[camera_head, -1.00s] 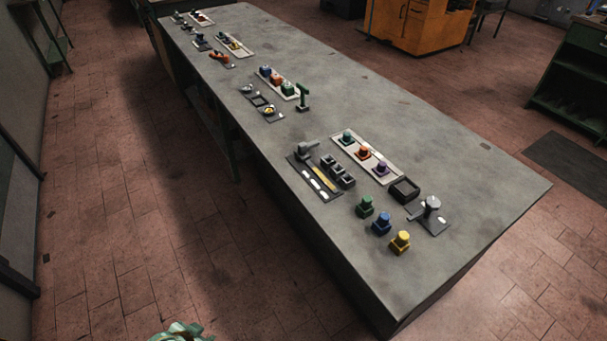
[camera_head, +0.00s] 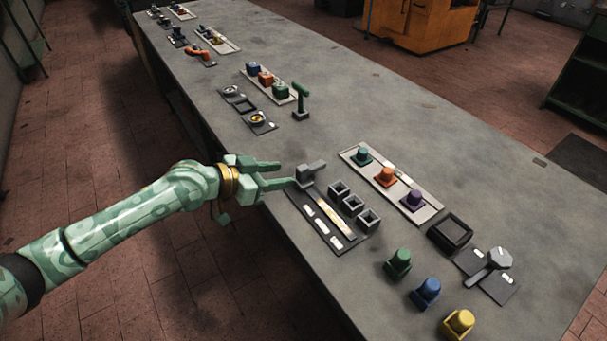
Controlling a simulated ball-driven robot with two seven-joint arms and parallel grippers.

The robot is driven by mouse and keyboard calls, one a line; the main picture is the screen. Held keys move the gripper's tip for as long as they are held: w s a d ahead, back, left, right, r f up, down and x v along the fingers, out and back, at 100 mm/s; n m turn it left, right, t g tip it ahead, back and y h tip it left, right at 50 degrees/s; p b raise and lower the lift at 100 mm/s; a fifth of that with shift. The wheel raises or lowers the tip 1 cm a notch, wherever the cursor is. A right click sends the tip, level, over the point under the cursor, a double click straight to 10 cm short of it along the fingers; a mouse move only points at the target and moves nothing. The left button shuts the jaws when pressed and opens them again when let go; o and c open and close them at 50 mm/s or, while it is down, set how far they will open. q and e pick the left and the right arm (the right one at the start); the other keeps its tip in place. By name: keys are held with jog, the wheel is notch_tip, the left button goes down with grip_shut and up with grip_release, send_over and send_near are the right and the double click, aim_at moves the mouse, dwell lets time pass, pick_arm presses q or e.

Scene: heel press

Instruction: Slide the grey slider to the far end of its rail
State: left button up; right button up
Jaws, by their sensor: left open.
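The grey slider (camera_head: 308,173) is a block with a handle pointing right. It sits at the upper-left end of a pale yellow rail (camera_head: 336,214) on a dark base plate (camera_head: 322,226) with white marks. My left gripper (camera_head: 284,174) is open and comes in from the left over the table's left edge. Its fingertips point at the slider, the lower one very near the slider's left side. I cannot tell whether they touch. Nothing is between the fingers. My right gripper is not in view.
Several small grey boxes (camera_head: 353,205) stand right of the rail. A white tray (camera_head: 434,211) holds coloured knobs behind them. Green (camera_head: 398,264), blue (camera_head: 426,292) and yellow (camera_head: 458,323) knobs stand nearer. Bare tabletop lies left of the near knobs.

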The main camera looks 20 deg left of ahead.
aim_at(297, 174)
pick_arm(q)
jog(key=b+x, duration=0.2)
jog(key=x, duration=0.4)
jog(key=shift+w+d+f, duration=0.2)
jog(key=shift+w+f, duration=0.05)
jog(key=shift+f, duration=0.05)
jog(key=shift+w+d+f, duration=0.1)
jog(key=shift+w+d, duration=0.15)
jog(key=shift+w, duration=0.1)
jog(key=shift+c, duration=0.3)
grip_shut()
